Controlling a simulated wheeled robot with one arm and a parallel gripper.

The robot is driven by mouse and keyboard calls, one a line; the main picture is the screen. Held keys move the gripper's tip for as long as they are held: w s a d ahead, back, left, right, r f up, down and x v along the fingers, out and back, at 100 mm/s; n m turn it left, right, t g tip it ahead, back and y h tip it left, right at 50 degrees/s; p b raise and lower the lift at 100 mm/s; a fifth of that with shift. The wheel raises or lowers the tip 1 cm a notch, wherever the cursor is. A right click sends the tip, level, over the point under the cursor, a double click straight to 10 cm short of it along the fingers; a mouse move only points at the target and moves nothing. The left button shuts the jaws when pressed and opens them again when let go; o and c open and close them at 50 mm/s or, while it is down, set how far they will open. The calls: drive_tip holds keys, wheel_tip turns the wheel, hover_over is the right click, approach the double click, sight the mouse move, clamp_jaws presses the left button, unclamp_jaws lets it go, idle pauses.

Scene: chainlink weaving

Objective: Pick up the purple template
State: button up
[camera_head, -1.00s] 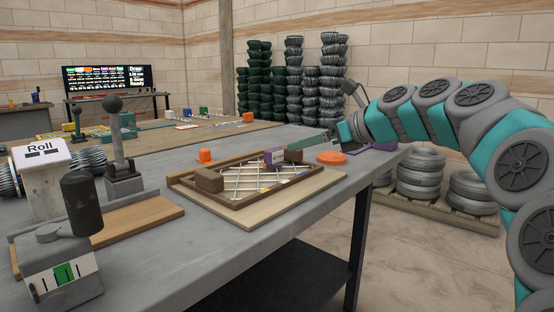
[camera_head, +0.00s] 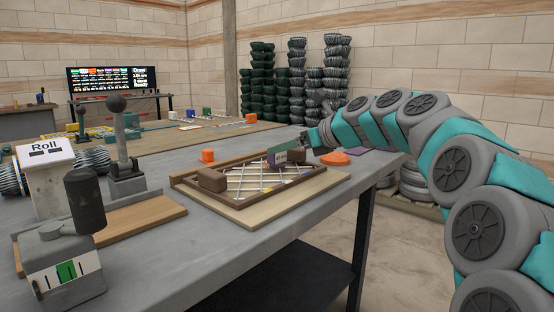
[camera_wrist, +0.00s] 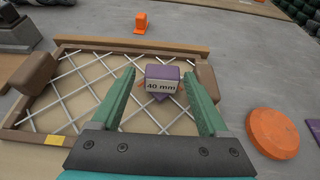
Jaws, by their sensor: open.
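The purple template (camera_wrist: 162,73) is a small block with a white label reading "40 mm". In the wrist view it sits by the frame's edge, between my two green fingers, with visible gaps on both sides. My gripper (camera_wrist: 160,78) is open around it and does not appear to touch it. In the head view my gripper (camera_head: 279,157) is over the right end of the weaving frame. There its fingers partly hide the purple template (camera_head: 296,155).
The wooden frame (camera_wrist: 128,44) holds a woven wire lattice, with brown blocks at its sides. An orange disc (camera_wrist: 273,132) lies right of it, and a small orange piece (camera_wrist: 140,22) lies behind. A dark-handled device (camera_head: 85,200) stands front left.

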drive_tip(key=x, duration=0.7)
drive_tip(key=shift+w+a+f, duration=0.15)
drive_tip(key=shift+w+f, duration=0.1)
drive_tip(key=shift+w, duration=0.15)
clamp_jaws()
drive_tip(key=shift+r, duration=0.15)
